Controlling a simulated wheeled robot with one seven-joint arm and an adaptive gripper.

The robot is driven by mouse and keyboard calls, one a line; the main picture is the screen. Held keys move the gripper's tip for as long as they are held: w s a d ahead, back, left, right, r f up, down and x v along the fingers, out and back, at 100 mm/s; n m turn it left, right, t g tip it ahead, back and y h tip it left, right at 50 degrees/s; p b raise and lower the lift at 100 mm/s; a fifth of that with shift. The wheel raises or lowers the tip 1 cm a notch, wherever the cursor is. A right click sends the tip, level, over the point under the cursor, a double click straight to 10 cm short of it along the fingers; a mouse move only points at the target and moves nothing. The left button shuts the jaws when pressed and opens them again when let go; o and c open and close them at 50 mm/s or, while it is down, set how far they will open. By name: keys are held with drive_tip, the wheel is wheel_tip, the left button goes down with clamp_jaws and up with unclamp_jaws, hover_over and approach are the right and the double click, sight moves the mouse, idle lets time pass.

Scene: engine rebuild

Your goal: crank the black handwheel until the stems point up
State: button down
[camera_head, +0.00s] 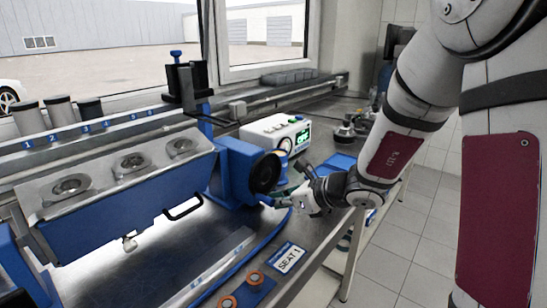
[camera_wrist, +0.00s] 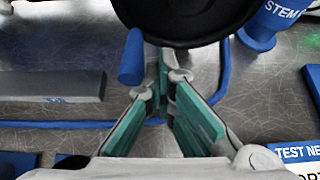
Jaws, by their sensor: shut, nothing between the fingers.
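The black handwheel (camera_head: 266,171) is on the blue housing at the right end of the fixture. Its dark rim (camera_wrist: 188,18) fills the top of the wrist view. A blue peg (camera_wrist: 132,58), perhaps its crank handle, stands just left of my fingertips. My gripper (camera_wrist: 166,78) has its green-padded fingers brought together, empty, just below the rim; contact cannot be told. In the head view my gripper (camera_head: 281,199) is at the wheel's lower right. The grey cylinder head (camera_head: 125,168) lies tilted in its blue fixture, with round recesses facing up. A small pale stub (camera_head: 130,243) hangs below it.
A white control box (camera_head: 275,132) with a green display stands behind the wheel. A SEAT 1 label (camera_head: 289,258) and orange rings (camera_head: 256,278) lie near the bench's front edge. A blue STEM cup (camera_wrist: 262,25) is right of the wheel. Floor is open at right.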

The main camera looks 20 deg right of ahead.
sight(269, 199)
drive_tip(key=shift+s+a+r, duration=0.2)
drive_tip(key=shift+s+a, duration=0.05)
drive_tip(key=shift+a, duration=0.2)
drive_tip(key=shift+r, duration=0.1)
drive_tip(key=shift+s+a+r, duration=0.15)
drive_tip(key=shift+s+a, duration=0.1)
drive_tip(key=shift+a, duration=0.15)
drive_tip(key=shift+s+a+r, duration=0.3)
drive_tip(key=shift+a+r, duration=0.05)
drive_tip(key=shift+w+d, duration=0.1)
drive_tip(key=shift+r, duration=0.15)
drive_tip(key=shift+r+p, duration=0.3)
drive_tip(key=shift+r, duration=0.05)
